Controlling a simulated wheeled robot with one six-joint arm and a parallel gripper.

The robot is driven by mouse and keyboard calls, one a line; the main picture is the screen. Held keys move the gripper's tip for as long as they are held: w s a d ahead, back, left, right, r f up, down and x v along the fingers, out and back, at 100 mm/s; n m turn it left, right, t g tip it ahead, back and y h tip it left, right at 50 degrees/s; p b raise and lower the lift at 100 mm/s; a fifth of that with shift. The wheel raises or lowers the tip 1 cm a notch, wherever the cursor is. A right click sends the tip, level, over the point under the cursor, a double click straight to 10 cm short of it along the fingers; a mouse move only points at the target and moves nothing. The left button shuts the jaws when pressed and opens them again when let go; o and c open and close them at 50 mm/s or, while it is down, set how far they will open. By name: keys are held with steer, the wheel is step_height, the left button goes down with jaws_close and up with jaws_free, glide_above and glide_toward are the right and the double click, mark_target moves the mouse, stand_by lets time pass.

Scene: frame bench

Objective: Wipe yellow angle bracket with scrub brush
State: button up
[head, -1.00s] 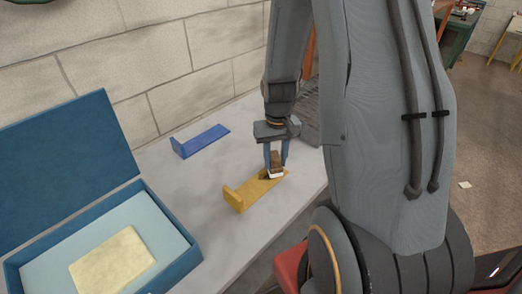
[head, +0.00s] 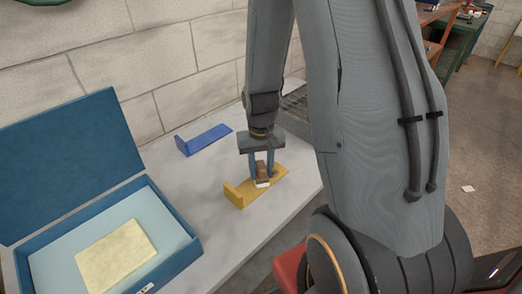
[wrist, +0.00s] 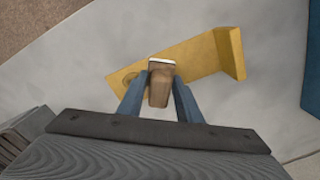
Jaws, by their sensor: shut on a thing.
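The yellow angle bracket (head: 237,193) lies on the grey bench top, its short upright flange at the left end in the head view. It also shows in the wrist view (wrist: 203,55), with the flange at the right. My gripper (head: 261,180) is shut on the scrub brush (head: 262,170), which has a brown wooden body and a white edge. In the wrist view the brush (wrist: 160,85) sits between the two blue fingers, over the bracket's flat part. The brush looks to be at the bracket's surface, but I cannot tell whether it touches.
A blue angle bracket (head: 205,138) lies farther back on the bench top (head: 180,175). An open blue box (head: 190,250) with a pale yellow block (head: 116,256) inside stands at the left. A block wall runs behind the bench.

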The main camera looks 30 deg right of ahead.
step_height(320, 180, up, 2)
steer(key=shift+r+p, duration=0.15)
steer(key=shift+p, duration=0.25)
steer(key=shift+d+r+p, duration=0.1)
steer(key=shift+r+p, duration=0.15)
steer(key=shift+p, duration=0.05)
step_height(320, 180, up, 5)
steer(key=p, duration=0.4)
steer(key=shift+r, duration=0.2)
steer(key=shift+w+f, duration=0.1)
